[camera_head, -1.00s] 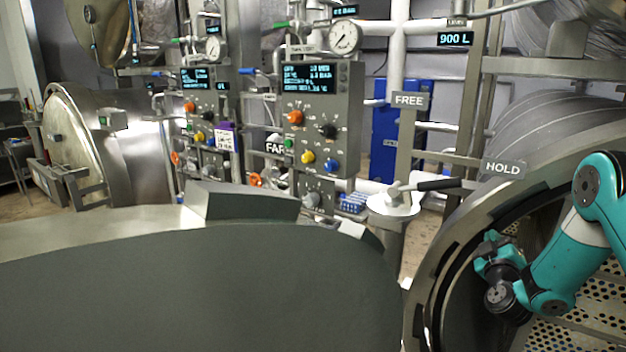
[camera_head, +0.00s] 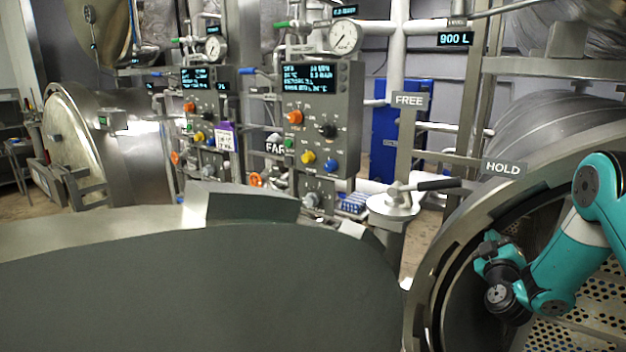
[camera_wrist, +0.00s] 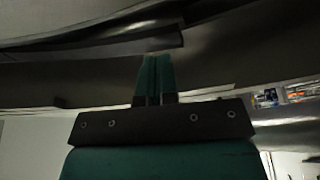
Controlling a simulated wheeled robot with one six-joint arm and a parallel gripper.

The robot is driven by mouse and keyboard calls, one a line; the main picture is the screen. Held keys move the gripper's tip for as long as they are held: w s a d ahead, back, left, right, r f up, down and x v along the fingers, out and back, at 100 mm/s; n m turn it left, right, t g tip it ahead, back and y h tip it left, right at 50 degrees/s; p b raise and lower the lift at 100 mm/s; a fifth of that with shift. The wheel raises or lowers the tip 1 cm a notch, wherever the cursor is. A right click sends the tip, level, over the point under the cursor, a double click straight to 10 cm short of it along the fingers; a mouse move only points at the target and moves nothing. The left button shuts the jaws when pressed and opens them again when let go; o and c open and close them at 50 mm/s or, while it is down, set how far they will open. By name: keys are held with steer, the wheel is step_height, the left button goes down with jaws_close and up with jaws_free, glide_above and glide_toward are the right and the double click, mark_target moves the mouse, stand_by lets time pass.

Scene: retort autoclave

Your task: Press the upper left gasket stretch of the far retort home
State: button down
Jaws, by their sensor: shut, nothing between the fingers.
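The open round mouth of the far retort (camera_head: 437,262) fills the lower right of the head view. A dark curved band, seemingly the gasket channel, runs inside its metal rim; loose and seated stretches cannot be told apart. My gripper (camera_head: 487,246) is at the upper left inside of this mouth, close to the rim. In the wrist view my gripper's two green fingers (camera_wrist: 154,70) are shut together and empty. Their tips reach a dark curved metal surface, below a dark strip (camera_wrist: 120,44) with a stepped end. Contact cannot be told.
A large grey door (camera_head: 200,285) fills the lower left foreground. A handle (camera_head: 437,185) on a post stands between the FREE sign (camera_head: 410,100) and the HOLD sign (camera_head: 503,168). A control panel (camera_head: 322,125) stands behind. My arm passes through the mouth's right side.

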steer(key=s+a+b, duration=0.3)
steer(key=s+a, duration=0.2)
steer(key=s, duration=0.3)
steer(key=shift+s+a+b, duration=0.15)
steer(key=shift+a+b, duration=0.15)
steer(key=shift+b, duration=0.1)
stand_by(0.4)
